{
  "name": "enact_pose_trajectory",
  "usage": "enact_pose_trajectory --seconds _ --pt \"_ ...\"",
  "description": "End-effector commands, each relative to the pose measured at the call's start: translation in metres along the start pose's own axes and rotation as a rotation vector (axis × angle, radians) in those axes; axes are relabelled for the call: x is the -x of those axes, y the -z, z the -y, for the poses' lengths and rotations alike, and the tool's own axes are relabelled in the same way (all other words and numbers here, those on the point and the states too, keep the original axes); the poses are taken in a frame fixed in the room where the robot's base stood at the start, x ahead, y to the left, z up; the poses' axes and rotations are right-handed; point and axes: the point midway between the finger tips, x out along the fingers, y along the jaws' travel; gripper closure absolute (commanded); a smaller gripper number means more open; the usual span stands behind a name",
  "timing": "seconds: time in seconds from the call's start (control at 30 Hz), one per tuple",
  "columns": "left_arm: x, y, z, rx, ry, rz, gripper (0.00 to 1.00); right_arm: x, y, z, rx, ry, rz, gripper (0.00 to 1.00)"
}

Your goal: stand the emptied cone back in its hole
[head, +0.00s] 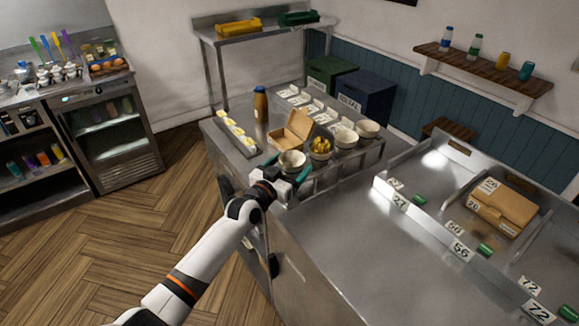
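A row of pale round-mouthed cones stands along the right side of the far steel counter. The nearest cone (291,162) looks empty, its mouth facing up. The cone behind it (320,149) is heaped with yellow food. Two more pale cones, one (344,138) and another (367,129), follow further back. My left gripper (288,170) reaches in from the lower left. Its teal fingers are wide apart, one on each side of the nearest cone; contact is not clear. The hole under this cone is hidden. My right gripper is out of view.
An open cardboard box (291,132), a brown bottle (260,104) and a tray of small yellow items (236,138) stand close by on the counter. The steel counter (340,235) at front right is clear. Another box (501,207) lies among numbered cards.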

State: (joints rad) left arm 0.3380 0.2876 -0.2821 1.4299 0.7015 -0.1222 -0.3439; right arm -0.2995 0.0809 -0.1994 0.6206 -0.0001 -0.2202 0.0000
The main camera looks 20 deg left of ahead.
Motion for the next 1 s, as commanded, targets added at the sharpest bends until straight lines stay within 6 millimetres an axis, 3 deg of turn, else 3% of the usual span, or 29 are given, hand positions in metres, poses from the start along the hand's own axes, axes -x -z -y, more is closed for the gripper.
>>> enact_pose_trajectory --seconds 0.37,0.8,1.0 --pt "0.005 -0.002 0.0 0.0 0.001 -0.001 0.19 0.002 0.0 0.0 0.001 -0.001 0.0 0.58" --pt "0.087 0.0 0.0 0.0 0.0 -0.001 0.19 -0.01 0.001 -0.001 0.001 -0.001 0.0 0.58" --pt "0.113 -0.002 0.0 0.0 0.0 -0.001 0.19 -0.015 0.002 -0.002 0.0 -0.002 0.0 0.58"
